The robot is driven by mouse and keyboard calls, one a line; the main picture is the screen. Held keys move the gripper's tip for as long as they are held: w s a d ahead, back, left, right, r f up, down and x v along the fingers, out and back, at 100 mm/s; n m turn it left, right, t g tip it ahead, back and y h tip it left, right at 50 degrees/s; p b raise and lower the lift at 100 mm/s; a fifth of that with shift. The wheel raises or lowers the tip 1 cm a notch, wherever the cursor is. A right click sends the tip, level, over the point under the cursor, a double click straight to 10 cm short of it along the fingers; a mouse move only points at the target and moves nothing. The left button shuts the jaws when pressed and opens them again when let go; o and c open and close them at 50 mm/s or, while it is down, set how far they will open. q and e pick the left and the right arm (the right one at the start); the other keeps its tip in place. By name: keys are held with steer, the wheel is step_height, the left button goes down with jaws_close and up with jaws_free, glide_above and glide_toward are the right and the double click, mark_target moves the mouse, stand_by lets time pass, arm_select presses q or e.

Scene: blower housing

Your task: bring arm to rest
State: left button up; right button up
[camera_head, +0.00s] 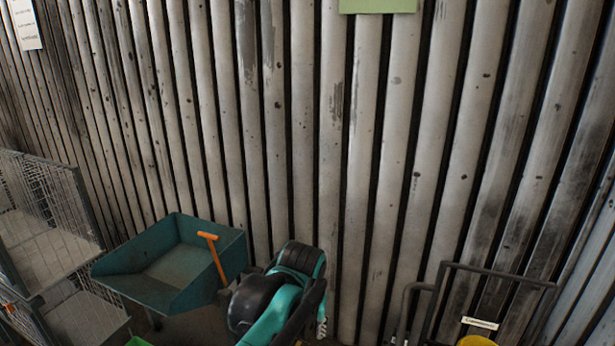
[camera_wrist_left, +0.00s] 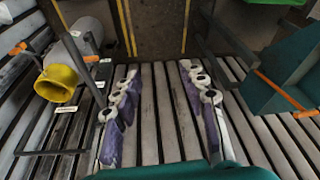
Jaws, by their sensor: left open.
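My left gripper (camera_wrist_left: 160,72) shows in the left wrist view. Its two purple and white fingers stand well apart with nothing between them. Beyond them are only the ribbed surface and a dark area with yellow lines. In the head view, a black and teal arm link of mine (camera_head: 272,312) fills the lower middle, and the gripper's fingers cannot be made out clearly there. My right gripper is in neither view. A grey cylinder with a yellow mouth (camera_wrist_left: 58,84) stands left of the fingers in the wrist view, apart from them.
A teal cart (camera_head: 165,262) with an orange handle (camera_head: 214,257) stands left of my arm. Wire mesh cages (camera_head: 48,215) are at the far left. A dark-framed trolley (camera_head: 500,270) with a yellow item (camera_head: 477,341) is at lower right. A ribbed metal wall (camera_head: 330,150) stands behind.

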arm_select(q)
steer(key=s+a+f+n+t, duration=0.1)
steer(key=s+a+f+t, duration=0.1)
steer(key=s+a+f, duration=0.2)
steer(key=s+a+f+n+t+b, duration=0.1)
steer(key=s+a+f, duration=0.3)
steer(key=s+a, duration=0.6)
steer(key=a+t, duration=0.1)
steer(key=a, duration=0.2)
steer(key=shift+s+a, duration=0.15)
steer(key=shift+a, duration=0.15)
